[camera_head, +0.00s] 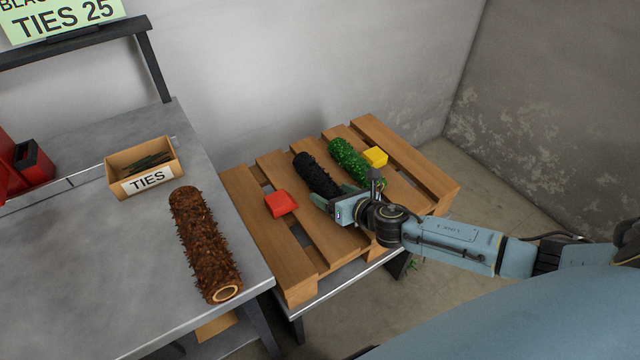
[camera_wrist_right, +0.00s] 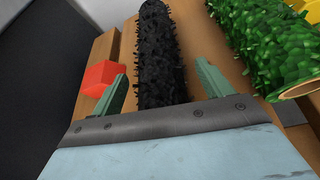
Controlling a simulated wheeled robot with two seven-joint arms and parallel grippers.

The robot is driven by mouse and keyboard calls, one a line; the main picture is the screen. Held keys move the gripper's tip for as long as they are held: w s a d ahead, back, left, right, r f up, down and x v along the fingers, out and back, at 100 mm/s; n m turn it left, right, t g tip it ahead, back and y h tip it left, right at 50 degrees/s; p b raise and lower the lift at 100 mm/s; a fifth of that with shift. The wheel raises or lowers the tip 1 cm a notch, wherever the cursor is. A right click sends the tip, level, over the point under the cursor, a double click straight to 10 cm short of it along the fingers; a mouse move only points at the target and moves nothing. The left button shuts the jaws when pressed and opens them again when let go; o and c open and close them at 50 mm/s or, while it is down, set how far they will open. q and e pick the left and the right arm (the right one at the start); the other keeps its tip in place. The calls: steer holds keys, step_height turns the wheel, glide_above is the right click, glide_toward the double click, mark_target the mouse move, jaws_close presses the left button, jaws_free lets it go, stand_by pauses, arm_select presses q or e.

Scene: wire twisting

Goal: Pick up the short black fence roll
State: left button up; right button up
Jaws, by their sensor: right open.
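The short black fence roll (camera_head: 316,176) lies on the wooden pallet, its near end partly hidden by my right gripper in the head view. My right gripper (camera_head: 341,198) is over the roll's near end. In the right wrist view the black roll (camera_wrist_right: 161,55) runs between the two green fingers of my open right gripper (camera_wrist_right: 159,88), with a gap on each side. I cannot tell from this view how far the fingers reach down beside it. My left gripper does not show.
A green roll (camera_head: 350,158) lies right of the black one, with a yellow block (camera_head: 375,156) beside it. A red block (camera_head: 281,203) lies left on the pallet (camera_head: 253,228). A brown roll (camera_head: 199,240) and TIES box (camera_head: 147,182) rest on the grey table (camera_head: 130,270).

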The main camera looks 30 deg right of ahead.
steer(key=shift+w, duration=0.1)
steer(key=c, duration=1.1)
steer(key=shift+c, duration=0.2)
steer(key=shift+r, duration=0.15)
